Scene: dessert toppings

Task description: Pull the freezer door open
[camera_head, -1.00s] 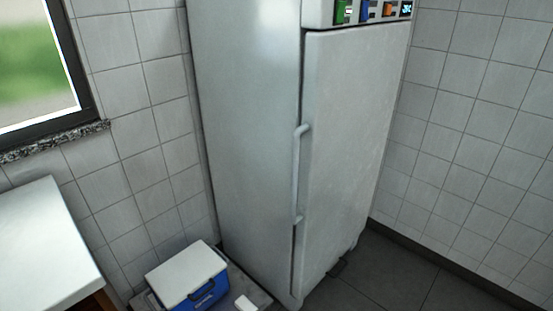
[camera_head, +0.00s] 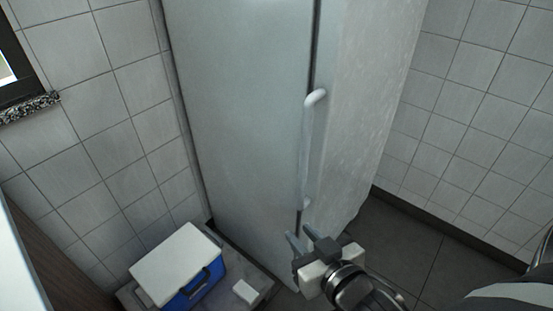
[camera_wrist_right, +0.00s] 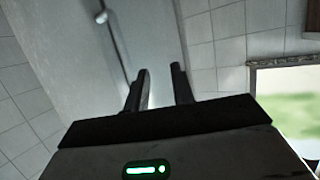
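The tall white freezer (camera_head: 245,110) stands against the tiled wall, and its door (camera_head: 365,90) is shut. A vertical white bar handle (camera_head: 308,150) runs along the door's left edge. My right gripper (camera_head: 300,236) is in front of the freezer, below the lower end of the handle in the head view. Its two fingers are apart with nothing between them. In the right wrist view the open fingers (camera_wrist_right: 160,85) point toward the freezer, and a handle end (camera_wrist_right: 101,17) shows at upper left, apart from them. My left gripper is not in view.
A counter edge (camera_head: 40,265) is at far left. The dark floor (camera_head: 400,235) right of the freezer is clear.

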